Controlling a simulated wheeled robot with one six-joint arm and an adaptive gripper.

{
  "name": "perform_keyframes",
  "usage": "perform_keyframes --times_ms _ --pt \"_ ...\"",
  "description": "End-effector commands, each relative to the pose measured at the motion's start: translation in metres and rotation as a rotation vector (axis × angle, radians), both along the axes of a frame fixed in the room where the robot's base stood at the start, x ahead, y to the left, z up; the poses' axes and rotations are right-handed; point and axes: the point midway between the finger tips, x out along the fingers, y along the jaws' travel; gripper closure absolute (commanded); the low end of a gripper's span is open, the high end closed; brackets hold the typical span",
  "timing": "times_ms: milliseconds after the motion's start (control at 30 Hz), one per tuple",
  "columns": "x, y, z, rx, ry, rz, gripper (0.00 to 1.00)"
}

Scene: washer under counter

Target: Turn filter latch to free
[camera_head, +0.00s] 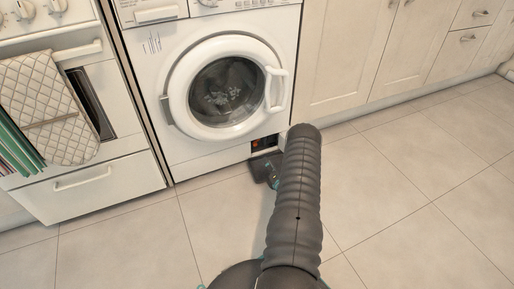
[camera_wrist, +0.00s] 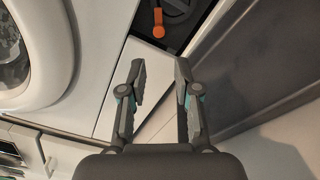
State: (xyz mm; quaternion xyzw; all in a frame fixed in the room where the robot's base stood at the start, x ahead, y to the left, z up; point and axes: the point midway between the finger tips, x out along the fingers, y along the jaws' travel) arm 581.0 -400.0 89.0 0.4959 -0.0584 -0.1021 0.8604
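The filter latch (camera_wrist: 158,20) is a small orange lever with a rounded end, at the top of the wrist view. It sits in a dark recess (camera_wrist: 186,32) low in the white washer (camera_head: 176,143). In the head view the recess shows as a dark opening with a red spot (camera_head: 257,145) at the washer's lower right. My gripper (camera_wrist: 161,68) is open and empty in the wrist view, its fingertips short of the latch and apart from it. In the head view my gripper (camera_head: 266,169) is low in front of the recess, partly hidden by my arm.
The washer's round door (camera_head: 227,85) is shut above the recess, its handle (camera_head: 275,90) at the right. An oven (camera_head: 95,150) with a hanging towel (camera_head: 45,105) stands left. Cabinets (camera_head: 400,45) stand right. The tiled floor (camera_head: 410,210) is clear at the right.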

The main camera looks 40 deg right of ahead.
Motion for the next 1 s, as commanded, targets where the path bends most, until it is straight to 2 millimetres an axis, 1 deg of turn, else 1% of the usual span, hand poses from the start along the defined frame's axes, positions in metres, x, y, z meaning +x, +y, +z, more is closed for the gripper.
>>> perform_keyframes --times_ms 33,400,600,800,1000 --pt "0.009 -0.001 0.0 -0.003 -0.002 0.003 0.68" --pt "0.075 -0.017 -0.001 -0.003 -0.002 0.003 0.68" --pt "0.103 -0.025 0.0 -0.002 -0.002 0.002 0.68" --pt "0.116 -0.029 0.0 -0.002 -0.001 0.0 0.68" --pt "0.119 -0.03 0.001 -0.001 0.0 -0.001 0.68"
